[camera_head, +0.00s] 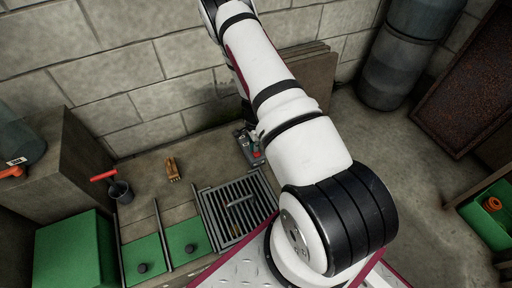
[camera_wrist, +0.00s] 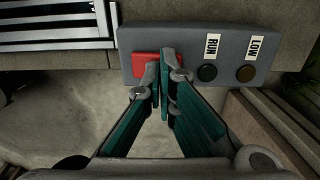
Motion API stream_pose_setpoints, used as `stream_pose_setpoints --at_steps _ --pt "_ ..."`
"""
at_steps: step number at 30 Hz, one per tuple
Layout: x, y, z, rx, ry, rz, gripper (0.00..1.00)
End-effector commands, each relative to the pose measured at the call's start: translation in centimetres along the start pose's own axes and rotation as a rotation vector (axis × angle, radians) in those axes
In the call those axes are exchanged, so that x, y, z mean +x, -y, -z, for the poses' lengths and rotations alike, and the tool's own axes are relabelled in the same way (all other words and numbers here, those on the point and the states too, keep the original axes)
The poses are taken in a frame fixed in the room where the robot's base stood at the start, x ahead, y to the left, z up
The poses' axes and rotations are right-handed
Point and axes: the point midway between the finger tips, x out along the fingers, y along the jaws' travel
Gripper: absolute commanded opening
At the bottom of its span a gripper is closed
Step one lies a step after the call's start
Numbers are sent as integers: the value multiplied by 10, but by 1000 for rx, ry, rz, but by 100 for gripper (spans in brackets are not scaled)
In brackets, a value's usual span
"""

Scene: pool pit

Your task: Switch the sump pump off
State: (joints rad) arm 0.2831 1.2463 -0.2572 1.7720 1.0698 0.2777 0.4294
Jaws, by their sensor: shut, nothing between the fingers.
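A grey control box (camera_wrist: 185,38) fills the upper middle of the wrist view. It carries a red button or rocker (camera_wrist: 143,62), a dark green lamp (camera_wrist: 207,73) labelled RUN and a brownish lamp (camera_wrist: 246,74) labelled LOW. Both lamps look dark. My gripper (camera_wrist: 160,68) is shut and empty, its fingertips over the right part of the red control and hiding some of it. I cannot tell whether they touch it. In the head view the box (camera_head: 247,149) sits below my wrist, partly hidden by my arm. The pump itself is not clearly seen.
A metal grate (camera_head: 232,205) lies beside the box. A block wall (camera_head: 130,60) stands behind; dark drums (camera_head: 400,65) stand at the right.

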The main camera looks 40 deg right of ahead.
Motion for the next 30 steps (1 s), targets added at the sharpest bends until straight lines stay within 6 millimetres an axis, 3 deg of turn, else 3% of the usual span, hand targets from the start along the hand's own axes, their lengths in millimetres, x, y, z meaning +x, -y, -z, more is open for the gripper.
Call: stream_pose_setpoints --at_steps 11,24,30 --pt "-11 0 2 1 0 0 0" --pt "-96 -8 8 0 0 1 0" --pt "-126 -13 8 -2 0 1 0"
